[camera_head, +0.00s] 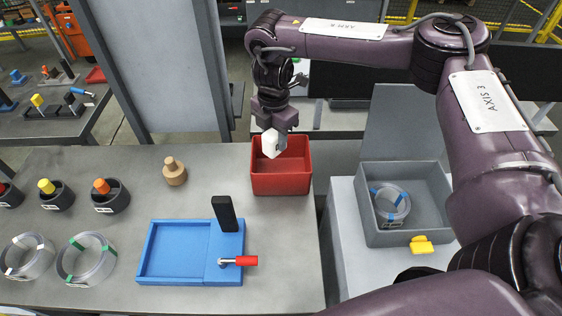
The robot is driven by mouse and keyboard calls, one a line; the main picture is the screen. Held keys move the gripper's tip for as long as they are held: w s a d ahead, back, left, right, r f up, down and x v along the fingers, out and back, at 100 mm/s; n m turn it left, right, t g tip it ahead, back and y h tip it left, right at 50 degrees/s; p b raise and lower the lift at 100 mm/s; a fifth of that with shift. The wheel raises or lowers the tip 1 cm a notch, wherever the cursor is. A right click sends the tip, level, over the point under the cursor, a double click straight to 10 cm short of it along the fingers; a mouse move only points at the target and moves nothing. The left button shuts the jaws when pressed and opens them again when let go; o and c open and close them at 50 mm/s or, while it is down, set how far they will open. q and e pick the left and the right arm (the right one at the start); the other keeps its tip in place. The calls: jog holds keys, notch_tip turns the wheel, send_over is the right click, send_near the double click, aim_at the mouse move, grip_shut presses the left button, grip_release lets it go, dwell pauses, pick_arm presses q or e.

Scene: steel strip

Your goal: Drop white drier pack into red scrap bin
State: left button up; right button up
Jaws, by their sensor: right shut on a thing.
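The white drier pack (271,141) is a small pale block in the jaws of my right gripper (273,133). The gripper is shut on it and points down. The pack shows over the back left part of the opening of the red scrap bin (282,184). The bin stands at the right end of the grey bench. I cannot tell exactly how far the pack is above the bin floor. The part of the bin behind the gripper is hidden. My left gripper does not show.
A blue tray (172,276) with a black upright and red-handled lever lies on the bench (120,212). A wooden knob (174,170), cups and strip coils stand left. A grey box (409,232) with a coil and a yellow piece (421,245) are at right.

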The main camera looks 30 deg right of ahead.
jog(key=w+d+f+n+b, duration=0.3)
jog(key=d+f+n, duration=0.1)
jog(key=f+n, duration=0.3)
jog(key=shift+w+d+f+n, duration=0.3)
jog(key=shift+w+f+n, duration=0.05)
jog(key=shift+n, duration=0.55)
jog(key=o, duration=1.1)
notch_tip(320, 180, up, 8)
jog(key=shift+f+b, duration=0.1)
jog(key=shift+b, duration=0.6)
